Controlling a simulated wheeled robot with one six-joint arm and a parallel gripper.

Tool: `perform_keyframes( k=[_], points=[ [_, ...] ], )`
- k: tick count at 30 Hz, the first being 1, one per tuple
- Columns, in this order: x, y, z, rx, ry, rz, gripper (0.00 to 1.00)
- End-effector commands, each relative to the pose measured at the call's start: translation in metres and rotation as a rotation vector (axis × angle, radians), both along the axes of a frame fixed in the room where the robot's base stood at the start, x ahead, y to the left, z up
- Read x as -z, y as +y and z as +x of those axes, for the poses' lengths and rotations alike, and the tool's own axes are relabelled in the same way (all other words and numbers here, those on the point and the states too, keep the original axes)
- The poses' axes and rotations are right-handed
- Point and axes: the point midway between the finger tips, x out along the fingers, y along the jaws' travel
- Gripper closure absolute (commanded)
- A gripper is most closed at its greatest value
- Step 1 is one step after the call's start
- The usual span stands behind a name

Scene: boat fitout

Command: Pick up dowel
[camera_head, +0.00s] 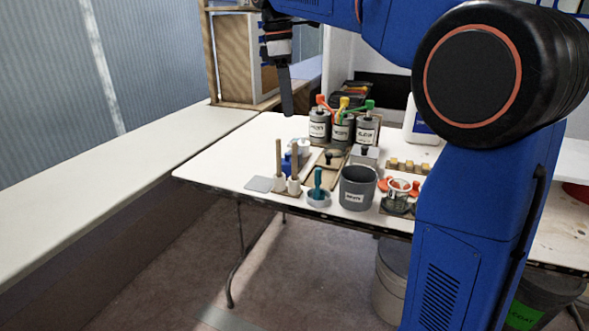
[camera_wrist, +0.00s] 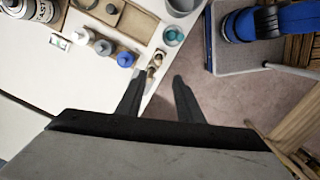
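A teal-handled tool stands in a small bowl (camera_head: 318,200), right of the dowels, beside a grey bucket (camera_head: 356,188). Several labelled cans with coloured tops, including one can (camera_head: 319,125), stand behind. A grey flat plate (camera_head: 259,184) lies left. The table's left side (camera_head: 222,160) is clear.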

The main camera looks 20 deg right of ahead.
Motion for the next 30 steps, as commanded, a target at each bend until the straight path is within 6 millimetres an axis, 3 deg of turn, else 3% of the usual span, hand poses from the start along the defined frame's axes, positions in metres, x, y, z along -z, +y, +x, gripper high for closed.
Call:
perform_keyframes(
  k=[7,21,30],
  points=[
    [0.010,0.002,0.006,-0.028,0.014,-0.004,0.67],
    [0.092,-0.008,0.003,-0.027,0.014,-0.004,0.67],
    [0.119,-0.011,0.002,-0.026,0.012,-0.004,0.67]
  ],
)
